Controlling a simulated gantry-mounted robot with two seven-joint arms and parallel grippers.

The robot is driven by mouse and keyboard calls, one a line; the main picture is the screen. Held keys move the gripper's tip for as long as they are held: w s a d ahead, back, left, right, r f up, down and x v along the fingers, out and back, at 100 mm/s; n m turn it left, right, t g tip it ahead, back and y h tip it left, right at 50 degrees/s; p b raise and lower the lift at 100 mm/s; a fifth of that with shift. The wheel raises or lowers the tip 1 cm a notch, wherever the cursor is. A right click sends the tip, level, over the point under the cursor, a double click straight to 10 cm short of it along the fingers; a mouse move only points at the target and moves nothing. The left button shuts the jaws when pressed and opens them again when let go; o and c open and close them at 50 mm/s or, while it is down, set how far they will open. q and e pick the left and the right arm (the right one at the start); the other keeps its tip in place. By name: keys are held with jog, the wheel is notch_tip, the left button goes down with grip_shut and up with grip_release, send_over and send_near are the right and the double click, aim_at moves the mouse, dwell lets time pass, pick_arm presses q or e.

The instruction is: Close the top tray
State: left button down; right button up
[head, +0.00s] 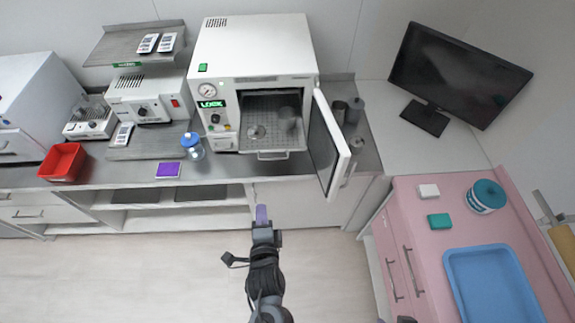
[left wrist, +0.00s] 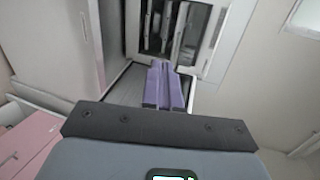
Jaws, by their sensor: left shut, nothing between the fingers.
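The white autoclave (head: 250,35) stands on the counter with its door (head: 329,145) swung open to the right. A metal tray (head: 272,142) sits in its chamber with its front handle (head: 272,156) at the opening; it sticks out a little. Small metal vessels (head: 256,131) rest on it. I cannot tell whether a second tray lies below. My left gripper (head: 262,215) has purple fingers, is shut and empty, and is below the tray in the picture, apart from it. In the left wrist view the shut fingers (left wrist: 165,86) point toward an opening (left wrist: 172,25). My right gripper is not in view.
The open door is an obstacle right of the tray. A blue-capped bottle (head: 192,145), a purple pad (head: 168,170) and a red bin (head: 63,162) stand on the counter to the left. A pink cart (head: 440,260) with a blue tray (head: 490,285) is at the right. Floor in front is clear.

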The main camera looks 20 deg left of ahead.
pick_arm(q)
jog(key=w+a+t, duration=0.1)
jog(key=w+a, duration=0.1)
jog(key=w, duration=1.4)
jog(key=shift+f, duration=0.4)
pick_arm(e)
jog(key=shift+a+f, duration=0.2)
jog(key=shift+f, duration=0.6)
